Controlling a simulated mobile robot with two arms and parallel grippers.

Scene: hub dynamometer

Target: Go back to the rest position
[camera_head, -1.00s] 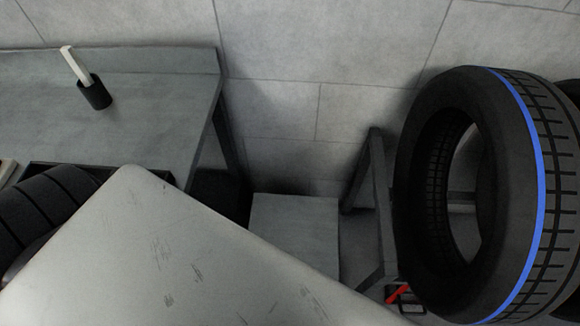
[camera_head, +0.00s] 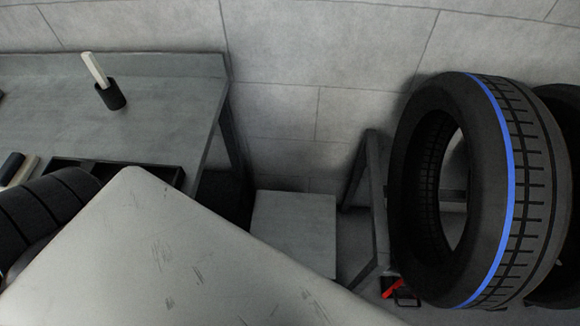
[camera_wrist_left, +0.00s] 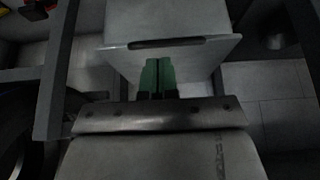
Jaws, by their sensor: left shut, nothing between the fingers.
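My left gripper (camera_wrist_left: 158,75) shows in the left wrist view, its two green fingers together with nothing between them. It points toward a pale grey surface with a dark slot (camera_wrist_left: 167,43). Neither gripper shows in the head view. A large light-grey scuffed panel (camera_head: 170,250) fills the lower middle of the head view and hides what lies under it.
A large tyre with a blue stripe (camera_head: 509,190) stands on a rack (camera_head: 378,190) at right. At left is a grey bench (camera_head: 160,110) with a black cup (camera_head: 112,97) and a dark tray (camera_head: 165,172). A grey box (camera_head: 295,225) stands between them.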

